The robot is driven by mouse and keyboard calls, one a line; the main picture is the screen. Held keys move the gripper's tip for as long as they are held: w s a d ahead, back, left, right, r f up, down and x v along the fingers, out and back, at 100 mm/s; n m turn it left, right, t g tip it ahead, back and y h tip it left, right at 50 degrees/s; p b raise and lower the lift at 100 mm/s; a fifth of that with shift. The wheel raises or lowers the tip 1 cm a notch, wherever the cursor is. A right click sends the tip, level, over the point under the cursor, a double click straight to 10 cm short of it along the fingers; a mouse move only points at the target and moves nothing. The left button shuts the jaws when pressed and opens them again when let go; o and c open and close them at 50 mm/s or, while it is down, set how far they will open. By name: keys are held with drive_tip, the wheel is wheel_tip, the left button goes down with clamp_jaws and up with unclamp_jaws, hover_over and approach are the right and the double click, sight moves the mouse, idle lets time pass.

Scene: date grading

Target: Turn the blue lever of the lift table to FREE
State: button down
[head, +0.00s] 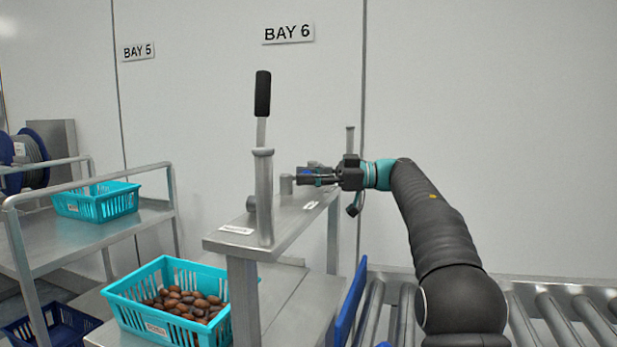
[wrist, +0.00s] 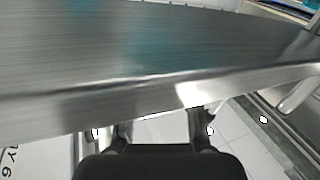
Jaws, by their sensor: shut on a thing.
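The lift table (head: 228,243) stands in the middle of the head view, with a bare metal top and a short round post. A small blue part of the lever (head: 307,172) shows between the fingers of my gripper (head: 312,178), above the right part of the top. My gripper comes in from the right and is shut on the blue lever. The fingers cover most of the lever, so its angle is hard to tell. In the wrist view, a brushed metal face fills the upper part, and the lever cannot be made out. Two small white labels lie on the top, too small to read.
A tall black-handled lever (head: 262,95) rises at the table's left end. A turquoise basket of dates (head: 222,326) sits lower left, and another basket (head: 72,208) is on a cart (head: 150,216). A roller conveyor (head: 545,312) and blue panel (head: 350,304) are at right.

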idle(0.4)
drive_tip(key=c, duration=0.8)
unclamp_jaws()
drive_tip(key=shift+a, duration=0.15)
drive_tip(key=shift+d, duration=0.2)
drive_tip(key=d, duration=0.7)
drive_tip(key=shift+w+d, duration=0.15)
drive_tip(key=shift+w, duration=0.05)
